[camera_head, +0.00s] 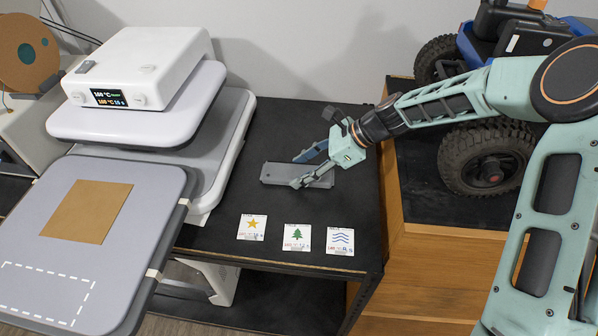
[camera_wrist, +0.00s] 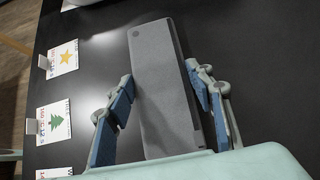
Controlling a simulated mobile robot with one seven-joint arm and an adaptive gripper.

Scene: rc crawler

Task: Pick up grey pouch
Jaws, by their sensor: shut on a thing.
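The grey pouch (camera_head: 277,174) is a long flat grey piece on the black tabletop, left of my arm in the head view. In the wrist view the pouch (camera_wrist: 157,60) runs lengthwise between my fingers, with a small dark round mark near its far end. The near end of the pouch is partly hidden by my gripper. I cannot tell whether the pouch is clear of the tabletop.
Three cards, with a star (camera_head: 252,227), a tree (camera_head: 297,237) and waves (camera_head: 340,241), lie along the table's front. A white heat press (camera_head: 150,70) stands left, its grey lower plate bearing a brown square (camera_head: 90,211). A wheeled crawler (camera_head: 487,155) stands right.

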